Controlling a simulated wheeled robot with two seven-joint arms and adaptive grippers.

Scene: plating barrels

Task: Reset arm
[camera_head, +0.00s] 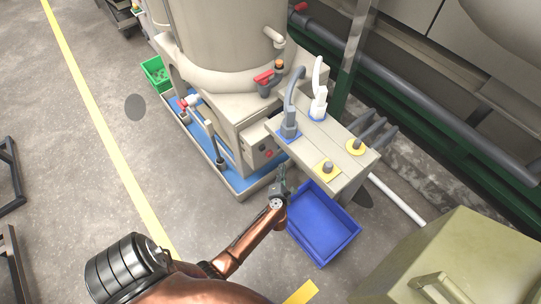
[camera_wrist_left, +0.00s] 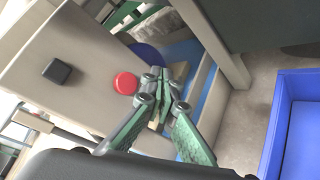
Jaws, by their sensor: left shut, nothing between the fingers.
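My left arm comes in from the lower left in the head view. Its gripper (camera_head: 281,180) is beside the control box on the front of the plating machine (camera_head: 235,125), left of the blue bin. In the left wrist view the gripper (camera_wrist_left: 163,74) has its two green fingers together at the tips, with nothing between them. A red button (camera_wrist_left: 126,83) shows just left of the fingertips, and a black square button (camera_wrist_left: 57,71) is further left on the same beige panel. I cannot tell whether the fingertips touch the panel. My right gripper is not in view.
An empty blue bin (camera_head: 322,226) stands on the floor below a beige side table (camera_head: 343,157) with grey and white handles. A green crate (camera_head: 156,73) is at the far left of the machine. An olive box (camera_head: 465,262) fills the lower right.

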